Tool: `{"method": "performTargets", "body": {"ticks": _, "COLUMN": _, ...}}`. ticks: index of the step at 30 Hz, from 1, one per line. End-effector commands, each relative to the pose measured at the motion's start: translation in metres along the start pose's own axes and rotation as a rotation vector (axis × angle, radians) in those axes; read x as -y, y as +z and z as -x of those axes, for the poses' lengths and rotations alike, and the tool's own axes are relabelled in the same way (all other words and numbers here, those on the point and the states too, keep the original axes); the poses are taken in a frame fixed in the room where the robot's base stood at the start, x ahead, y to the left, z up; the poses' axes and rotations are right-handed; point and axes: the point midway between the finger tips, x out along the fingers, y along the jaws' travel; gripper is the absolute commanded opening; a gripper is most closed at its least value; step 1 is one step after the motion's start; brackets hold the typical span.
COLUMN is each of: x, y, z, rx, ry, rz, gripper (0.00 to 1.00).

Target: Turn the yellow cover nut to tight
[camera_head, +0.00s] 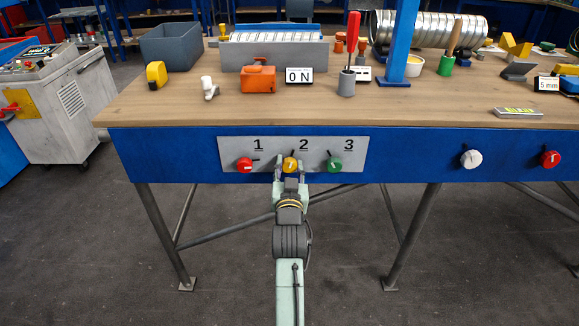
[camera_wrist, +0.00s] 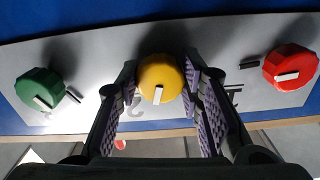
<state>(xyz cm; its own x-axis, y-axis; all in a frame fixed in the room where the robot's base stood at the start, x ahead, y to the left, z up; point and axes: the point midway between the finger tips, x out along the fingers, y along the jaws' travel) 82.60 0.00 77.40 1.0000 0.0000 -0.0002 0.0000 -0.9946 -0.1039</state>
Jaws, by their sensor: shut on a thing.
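The yellow cover nut (camera_head: 290,165) is the middle of three knobs on a grey panel (camera_head: 215,145) on the bench's blue front, under the number 2. In the wrist view the yellow cover nut (camera_wrist: 160,78) is a round ribbed knob with a white pointer mark directed down in the picture. My gripper (camera_head: 290,172) reaches it from the front. In the wrist view my gripper's (camera_wrist: 160,85) padded fingers stand on both sides of the nut, shut on it. A short dark mark near the nut is not visible in the wrist view; the fingers may hide it.
A red knob (camera_head: 245,165) under 1 and a green knob (camera_head: 334,166) under 3 flank the nut, each with a short dark mark beside it. A white knob (camera_head: 471,158) and another red knob (camera_head: 549,159) sit farther right. The space before the panel is clear.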

Motion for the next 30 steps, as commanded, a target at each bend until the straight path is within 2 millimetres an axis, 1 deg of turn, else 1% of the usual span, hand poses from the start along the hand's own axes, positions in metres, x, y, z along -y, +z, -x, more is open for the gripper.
{"method": "performTargets", "body": {"ticks": 21, "x": 0.0017, "y": -0.0012, "z": 0.0, "rx": -0.001, "ry": -0.002, "rz": -0.678, "gripper": 0.06}}
{"method": "performTargets", "body": {"ticks": 30, "x": 0.0012, "y": -0.0013, "z": -0.0001, "rx": -0.001, "ry": -0.001, "rz": -0.913, "gripper": 0.06}}
